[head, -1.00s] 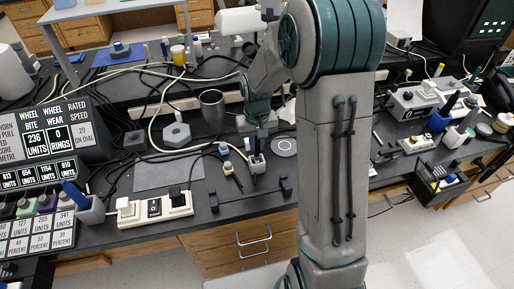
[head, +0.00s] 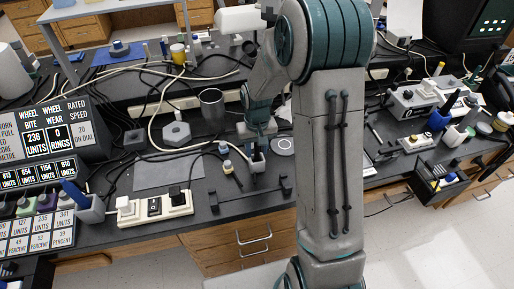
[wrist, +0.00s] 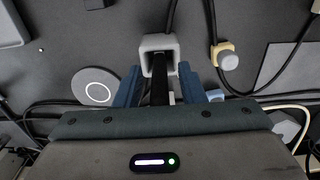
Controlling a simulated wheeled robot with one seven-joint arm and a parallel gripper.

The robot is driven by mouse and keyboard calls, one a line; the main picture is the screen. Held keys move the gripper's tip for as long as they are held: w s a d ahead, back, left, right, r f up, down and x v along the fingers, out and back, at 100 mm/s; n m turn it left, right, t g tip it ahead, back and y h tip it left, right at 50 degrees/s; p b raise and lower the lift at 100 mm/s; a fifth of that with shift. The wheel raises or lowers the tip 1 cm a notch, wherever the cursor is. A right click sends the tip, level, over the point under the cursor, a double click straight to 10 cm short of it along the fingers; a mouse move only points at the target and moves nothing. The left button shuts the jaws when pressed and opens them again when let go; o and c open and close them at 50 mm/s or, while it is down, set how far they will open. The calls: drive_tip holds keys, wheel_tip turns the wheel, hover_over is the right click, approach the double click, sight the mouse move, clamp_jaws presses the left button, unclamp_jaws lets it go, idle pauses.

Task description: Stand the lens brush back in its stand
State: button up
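The lens brush (wrist: 160,92) shows as a dark handle in the wrist view. It runs from between my fingers to the mouth of its grey square stand (wrist: 147,43), and its lower end appears to be inside. My gripper (wrist: 160,78) has its two blue fingers apart, one on each side of the handle, with gaps visible. In the head view my gripper (head: 258,139) is just above the small grey stand (head: 257,166) on the bench. The brush is mostly hidden there by the gripper.
A white-ringed disc (head: 283,146) lies right of the stand. A black bracket (head: 250,195) lies in front, near the bench edge. Cables and a metal cup (head: 212,103) are behind.

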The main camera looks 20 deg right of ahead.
wheel_tip(320, 180, up, 11)
drive_tip(key=shift+r, duration=0.15)
drive_tip(key=shift+s+r, duration=0.2)
drive_tip(key=shift+r, duration=0.45)
drive_tip(key=s+r+t, duration=0.1)
drive_tip(key=s+r, duration=0.1)
drive_tip(key=s, duration=0.8)
drive_tip(key=s+r+t, duration=0.2)
drive_tip(key=s+r, duration=0.1)
drive_tip(key=s, duration=0.7)
drive_tip(key=shift+s, duration=0.2)
